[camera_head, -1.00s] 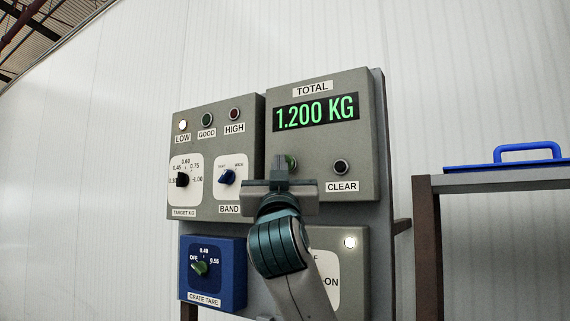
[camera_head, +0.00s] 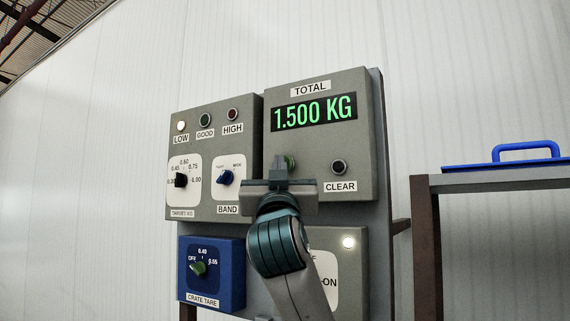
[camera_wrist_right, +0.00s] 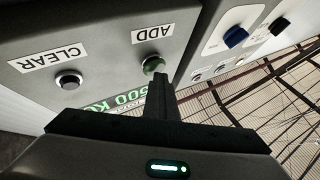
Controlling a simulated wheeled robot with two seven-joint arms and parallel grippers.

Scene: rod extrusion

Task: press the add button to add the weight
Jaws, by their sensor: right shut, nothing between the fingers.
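The green ADD button (camera_wrist_right: 153,65) sits on the grey TOTAL box (camera_head: 350,185). In the head view the button (camera_head: 290,161) is partly hidden behind my right gripper (camera_head: 279,162). The gripper is shut and empty, its fingertips at the button. In the right wrist view the closed fingers (camera_wrist_right: 160,80) reach to the button's edge; I cannot tell whether they touch. The display (camera_head: 314,111) reads 1.500 KG in green. My left gripper is not in view.
The CLEAR button (camera_head: 338,167) is right of ADD. The LOW lamp (camera_head: 181,126) is lit. The TARGET KG knob (camera_head: 181,181), BAND knob (camera_head: 225,178) and blue CRATE TARE box (camera_head: 237,262) are to the left. A blue handle (camera_head: 526,150) rests on a stand at right.

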